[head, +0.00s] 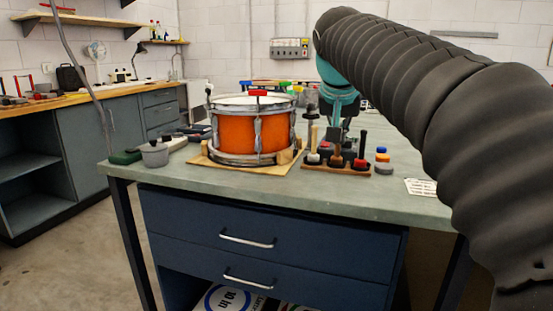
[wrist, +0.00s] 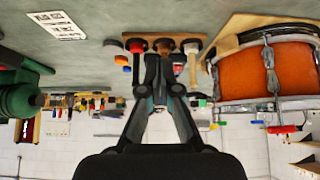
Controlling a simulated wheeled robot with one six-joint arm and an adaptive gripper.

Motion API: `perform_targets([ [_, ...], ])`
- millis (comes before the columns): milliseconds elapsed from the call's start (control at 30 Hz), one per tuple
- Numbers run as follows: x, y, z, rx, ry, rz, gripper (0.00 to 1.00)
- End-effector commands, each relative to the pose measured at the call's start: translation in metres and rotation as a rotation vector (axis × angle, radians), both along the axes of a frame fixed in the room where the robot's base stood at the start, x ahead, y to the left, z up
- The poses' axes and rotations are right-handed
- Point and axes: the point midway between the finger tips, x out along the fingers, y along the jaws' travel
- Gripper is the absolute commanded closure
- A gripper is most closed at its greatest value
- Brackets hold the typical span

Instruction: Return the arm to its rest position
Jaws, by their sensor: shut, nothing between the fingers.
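My arm, in a black ribbed sleeve (head: 400,75), reaches from the right edge of the head view over the bench and bends down at a teal section. My gripper (wrist: 159,72) is shut and empty in the wrist view, which is upside down. Its fingertips point toward the rack of handled tools (wrist: 166,37); I cannot tell whether they touch it. In the head view the rack (head: 338,167) stands in front of the gripper and partly hides it. An orange drum (head: 232,133) sits on a wooden board left of the gripper, apart from it.
The grey-green bench top (head: 230,183) has free room along its front. A grey pot (head: 154,154) stands at the left. Small blue and orange pieces (head: 382,161) and a white printed card (head: 420,187) lie right of the rack. Blue drawers (head: 270,230) are below.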

Motion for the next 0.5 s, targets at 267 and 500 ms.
perform_targets([
  [267, -0.049, -0.013, -0.033, -0.002, 0.034, 0.054, 1.00],
  [500, -0.127, -0.025, -0.098, 0.004, 0.078, 0.134, 1.00],
])
